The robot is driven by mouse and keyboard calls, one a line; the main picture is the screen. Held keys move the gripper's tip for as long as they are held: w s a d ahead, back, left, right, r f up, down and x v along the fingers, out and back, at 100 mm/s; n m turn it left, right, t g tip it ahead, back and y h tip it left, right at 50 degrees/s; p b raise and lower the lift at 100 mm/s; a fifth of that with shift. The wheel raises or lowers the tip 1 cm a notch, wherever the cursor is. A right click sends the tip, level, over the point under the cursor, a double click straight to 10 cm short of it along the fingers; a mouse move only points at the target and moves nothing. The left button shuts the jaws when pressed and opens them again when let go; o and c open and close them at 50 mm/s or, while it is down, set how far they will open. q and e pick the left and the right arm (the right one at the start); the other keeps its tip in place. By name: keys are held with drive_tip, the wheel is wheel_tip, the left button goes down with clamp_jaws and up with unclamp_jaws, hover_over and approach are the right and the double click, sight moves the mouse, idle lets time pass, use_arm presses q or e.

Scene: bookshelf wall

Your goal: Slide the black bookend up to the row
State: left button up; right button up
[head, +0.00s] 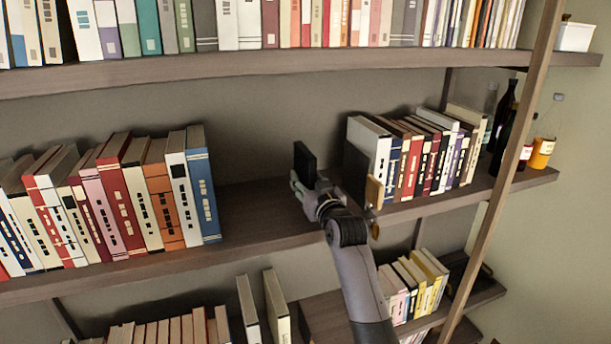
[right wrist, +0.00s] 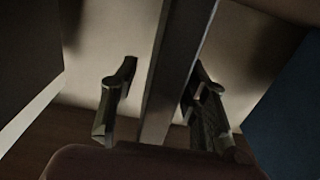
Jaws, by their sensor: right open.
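The black bookend (head: 304,162) stands upright on the middle shelf, in the gap between two book rows. It is apart from both the left row (head: 135,200) and the right row (head: 420,160). My right gripper (head: 312,186) is at the bookend, in front of its lower part in the head view. My left gripper is not in view.
The blue book (head: 203,195) ends the left row; bare shelf (head: 255,215) lies between it and the bookend. A gold-brown piece (head: 374,190) is by the right row's near end. Bottles (head: 504,125) stand far right. The upper shelf (head: 230,68) runs above.

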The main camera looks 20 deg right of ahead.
drive_tip(key=shift+w, duration=0.75)
drive_tip(key=shift+c, duration=0.3)
clamp_jaws()
idle(0.4)
